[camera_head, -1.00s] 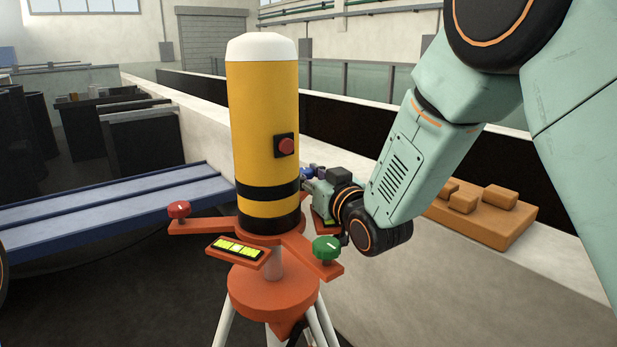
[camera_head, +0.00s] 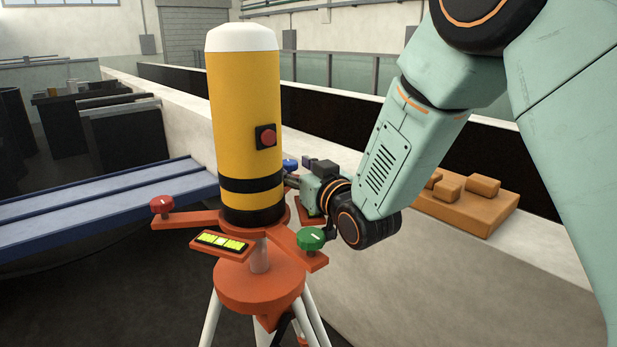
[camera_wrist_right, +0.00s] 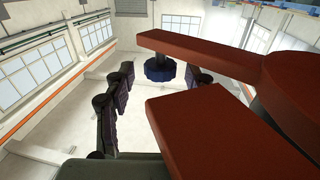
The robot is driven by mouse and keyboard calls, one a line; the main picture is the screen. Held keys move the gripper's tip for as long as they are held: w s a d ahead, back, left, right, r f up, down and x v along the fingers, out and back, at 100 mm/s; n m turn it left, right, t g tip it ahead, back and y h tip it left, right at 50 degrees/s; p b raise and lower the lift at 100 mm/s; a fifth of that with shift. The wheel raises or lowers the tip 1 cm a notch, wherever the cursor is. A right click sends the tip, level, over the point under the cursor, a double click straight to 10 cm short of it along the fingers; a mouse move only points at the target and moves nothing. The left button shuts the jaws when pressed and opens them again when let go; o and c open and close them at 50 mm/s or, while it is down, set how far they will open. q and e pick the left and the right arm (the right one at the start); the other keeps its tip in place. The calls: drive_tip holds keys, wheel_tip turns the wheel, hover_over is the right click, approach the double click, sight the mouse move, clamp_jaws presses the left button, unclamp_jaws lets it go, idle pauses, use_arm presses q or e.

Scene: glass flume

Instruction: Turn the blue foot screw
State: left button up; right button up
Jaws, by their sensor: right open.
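The blue foot screw (camera_head: 290,165) shows small in the head view, behind the right side of the yellow column (camera_head: 243,120), on the far side of the orange base. My right gripper (camera_head: 297,172) reaches in from the right beside it; the column partly hides that area. In the right wrist view the ribbed blue foot screw (camera_wrist_right: 160,68) sits on an orange arm of the base, farther off than my fingers. My right gripper (camera_wrist_right: 160,88) is open, one dark finger on each side of the screw's outline. I see no contact with the screw.
The base also carries a red foot screw (camera_head: 162,205), a green foot screw (camera_head: 311,238) close to my right wrist, and a yellow-green level vial (camera_head: 222,241). A red button (camera_head: 266,137) is on the column. Brown blocks (camera_head: 465,200) lie on the ledge at right.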

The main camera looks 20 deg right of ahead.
drive_tip(key=s+d, duration=0.2)
drive_tip(key=s, duration=0.9)
drive_tip(key=shift+s, duration=0.1)
